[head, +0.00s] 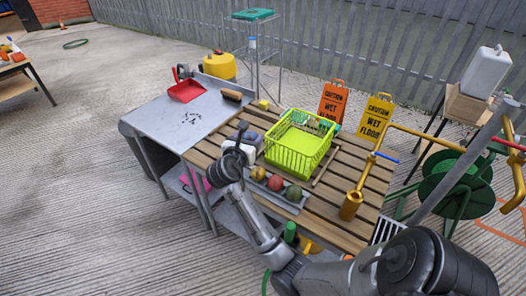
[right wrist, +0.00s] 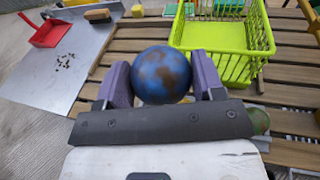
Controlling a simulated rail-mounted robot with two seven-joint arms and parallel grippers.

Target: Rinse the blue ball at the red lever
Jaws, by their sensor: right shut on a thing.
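The blue ball (right wrist: 161,74) has brown patches and sits between the two purple fingers of my right gripper (right wrist: 163,82) in the right wrist view. The gripper is shut on it, above the slatted table. In the head view my right gripper (head: 243,138) is left of the green basket, and the ball is hard to make out there. The red lever (head: 508,143) is at the far right of the head view, on yellow pipework, well away from the ball. A blue lever (head: 387,157) is on a yellow pipe nearer the table. My left gripper is not in view.
A lime-green basket (head: 298,143) stands on the slatted table (head: 325,205). Several balls, including a green one (head: 294,193), lie in a grey tray. Wet-floor signs (head: 376,117), a green hose reel (head: 455,185) and a metal side table (head: 180,115) with a red dustpan (head: 186,90) stand around.

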